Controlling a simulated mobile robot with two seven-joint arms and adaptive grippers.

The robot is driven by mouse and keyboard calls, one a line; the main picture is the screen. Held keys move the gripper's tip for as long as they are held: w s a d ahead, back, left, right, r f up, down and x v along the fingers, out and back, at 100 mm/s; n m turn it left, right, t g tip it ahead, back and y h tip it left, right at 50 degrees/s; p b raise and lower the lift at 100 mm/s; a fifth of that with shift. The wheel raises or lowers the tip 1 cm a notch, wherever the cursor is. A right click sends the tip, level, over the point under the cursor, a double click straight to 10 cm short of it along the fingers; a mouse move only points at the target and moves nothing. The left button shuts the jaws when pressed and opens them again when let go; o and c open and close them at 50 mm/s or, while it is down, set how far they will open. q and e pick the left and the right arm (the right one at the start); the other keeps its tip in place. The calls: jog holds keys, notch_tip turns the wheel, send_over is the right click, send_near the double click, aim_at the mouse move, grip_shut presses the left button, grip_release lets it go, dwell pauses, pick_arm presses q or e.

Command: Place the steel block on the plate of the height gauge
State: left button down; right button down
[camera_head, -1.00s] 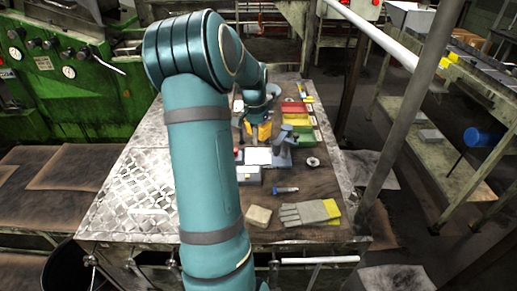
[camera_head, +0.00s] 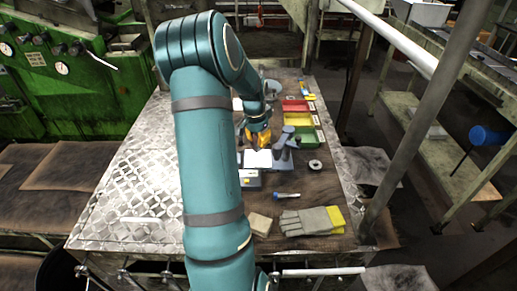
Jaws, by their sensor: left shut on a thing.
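My left arm comes down across the middle of the head view and reaches over the bench. My left gripper (camera_head: 257,138), with orange-yellow parts, points down behind a pale flat plate. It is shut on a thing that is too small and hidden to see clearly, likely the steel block. The height gauge (camera_head: 284,146) appears to be the grey-blue upright device just right of the gripper. The pale plate (camera_head: 258,160) lies beside its foot; I cannot tell whether it belongs to the gauge. My right gripper is out of view.
Red, yellow and green bins (camera_head: 298,122) stand at the back right of the bench. A grey ring (camera_head: 315,165), a small blue-handled tool (camera_head: 287,196), a beige block (camera_head: 260,224) and grey-yellow gloves (camera_head: 312,220) lie nearer. A grey box (camera_head: 249,179) sits before the plate.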

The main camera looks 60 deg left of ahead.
aim_at(259, 148)
pick_arm(q)
jog(key=shift+f, duration=1.95)
jog(key=shift+r, duration=0.1)
jog(key=c, duration=1.1)
grip_release()
jog(key=shift+f, duration=0.2)
jog(key=r, duration=0.4)
jog(key=s+r, duration=0.1)
jog(key=r, duration=0.7)
jog(key=shift+s+d+r+p, duration=0.2)
jog(key=shift+d+p, duration=0.05)
jog(key=shift+p, duration=0.05)
jog(key=shift+f, duration=0.1)
